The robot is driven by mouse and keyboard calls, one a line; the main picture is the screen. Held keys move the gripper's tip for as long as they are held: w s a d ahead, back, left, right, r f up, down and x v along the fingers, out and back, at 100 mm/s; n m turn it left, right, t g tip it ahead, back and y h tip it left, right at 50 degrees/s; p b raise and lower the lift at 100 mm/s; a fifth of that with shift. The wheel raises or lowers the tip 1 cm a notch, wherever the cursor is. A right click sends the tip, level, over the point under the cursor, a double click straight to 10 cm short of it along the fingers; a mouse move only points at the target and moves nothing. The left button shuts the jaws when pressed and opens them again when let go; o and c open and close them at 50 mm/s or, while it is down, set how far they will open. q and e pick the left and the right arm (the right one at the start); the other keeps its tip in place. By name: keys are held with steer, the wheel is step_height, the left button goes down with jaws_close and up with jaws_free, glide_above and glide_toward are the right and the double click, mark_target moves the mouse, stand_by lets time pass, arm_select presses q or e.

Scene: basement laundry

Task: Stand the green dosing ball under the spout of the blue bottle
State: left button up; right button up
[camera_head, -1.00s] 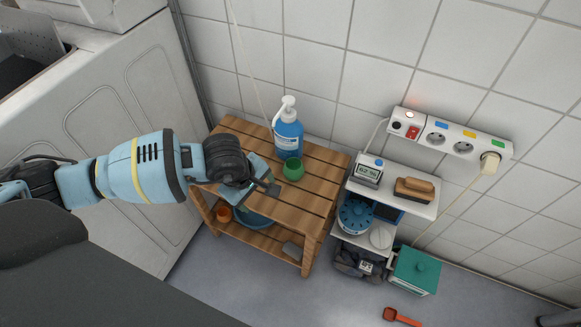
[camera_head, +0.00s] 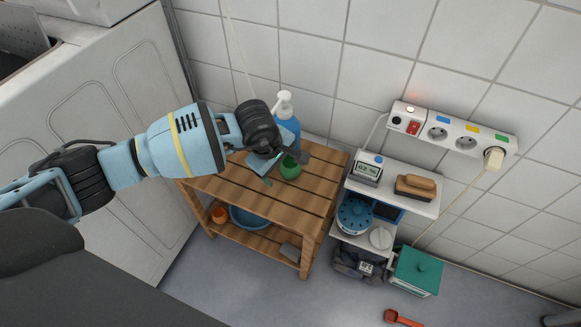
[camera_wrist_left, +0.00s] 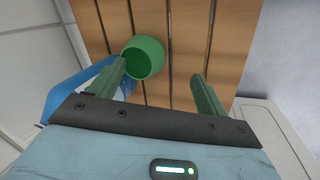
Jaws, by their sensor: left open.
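The green dosing ball (camera_head: 290,170) is an open cup standing on the slatted wooden table, in front of and close to the blue bottle (camera_head: 291,124). The bottle stands upright with a white pump head (camera_head: 284,103); my left gripper hides its lower part and much of its spout. My left gripper (camera_head: 284,167) is open and empty, reaching over the ball. In the left wrist view, the ball (camera_wrist_left: 143,58) shows beyond the fingertips (camera_wrist_left: 160,74), nearer the left finger, with the bottle (camera_wrist_left: 66,88) outside that finger. My right gripper is not in view.
The wooden table (camera_head: 312,200) has free slats to the right and front. A tiled wall stands close behind, and a white machine (camera_head: 90,110) at left. A white shelf (camera_head: 420,207) with a meter and brush stands right, below a power strip (camera_head: 452,132).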

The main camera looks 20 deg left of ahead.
mark_target(288, 163)
arm_select(q)
steer(key=w+f, duration=0.1)
steer(key=w+d+f+b, duration=0.1)
steer(key=shift+w+f, duration=0.1)
steer(key=shift+w, duration=0.3)
steer(key=shift+w+d+f+b, duration=0.1)
steer(key=shift+w+f+b, duration=0.1)
steer(key=shift+f+b, duration=0.2)
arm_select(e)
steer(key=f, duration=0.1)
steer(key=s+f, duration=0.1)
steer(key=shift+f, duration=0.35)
arm_select(q)
steer(key=shift+c, duration=0.2)
steer(key=c, duration=1.1)
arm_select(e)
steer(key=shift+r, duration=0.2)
arm_select(q)
steer(key=shift+r, duration=0.15)
